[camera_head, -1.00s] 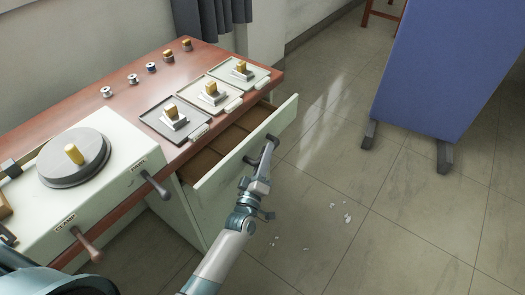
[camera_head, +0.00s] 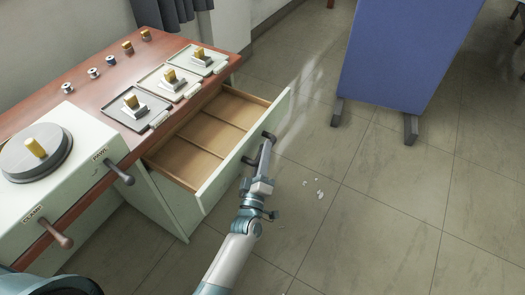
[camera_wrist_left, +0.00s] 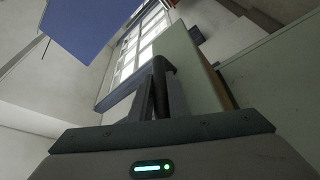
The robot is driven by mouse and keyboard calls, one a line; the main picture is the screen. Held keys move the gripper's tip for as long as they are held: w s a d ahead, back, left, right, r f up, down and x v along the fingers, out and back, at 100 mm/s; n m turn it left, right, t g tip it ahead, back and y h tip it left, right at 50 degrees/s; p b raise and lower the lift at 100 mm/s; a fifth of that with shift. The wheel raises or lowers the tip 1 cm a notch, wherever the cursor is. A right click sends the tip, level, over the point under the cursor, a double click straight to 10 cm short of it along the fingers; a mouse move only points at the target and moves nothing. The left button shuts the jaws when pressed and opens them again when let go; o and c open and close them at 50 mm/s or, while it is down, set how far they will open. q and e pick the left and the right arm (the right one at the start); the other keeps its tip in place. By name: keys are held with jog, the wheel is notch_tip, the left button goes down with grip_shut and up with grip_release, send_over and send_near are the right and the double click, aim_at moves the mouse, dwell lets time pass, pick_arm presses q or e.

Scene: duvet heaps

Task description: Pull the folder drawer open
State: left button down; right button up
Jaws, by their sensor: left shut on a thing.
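The folder drawer (camera_head: 243,151) juts out from the desk's right side in the head view, well open, with its empty wooden compartments showing. A dark bar handle (camera_head: 268,136) is on its pale green front. My left gripper (camera_head: 264,152) is shut on this handle. In the left wrist view the fingers (camera_wrist_left: 152,103) close around the dark handle (camera_wrist_left: 160,72), beside the pale green drawer front (camera_wrist_left: 190,75). My right gripper is not in view.
The wooden desk (camera_head: 92,78) carries several trays with brass-knobbed stamps (camera_head: 132,108) and small spools. A pale machine (camera_head: 75,150) with two lever handles stands at the left. A blue screen (camera_head: 400,60) stands at the back right. The tiled floor right of the drawer is clear apart from paper scraps (camera_head: 319,190).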

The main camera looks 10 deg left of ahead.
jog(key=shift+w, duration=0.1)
pick_arm(q)
jog(key=c, duration=1.7)
grip_release()
jog(key=shift+c, duration=0.2)
jog(key=shift+o, duration=0.3)
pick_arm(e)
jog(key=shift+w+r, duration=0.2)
pick_arm(q)
jog(key=shift+s, duration=0.1)
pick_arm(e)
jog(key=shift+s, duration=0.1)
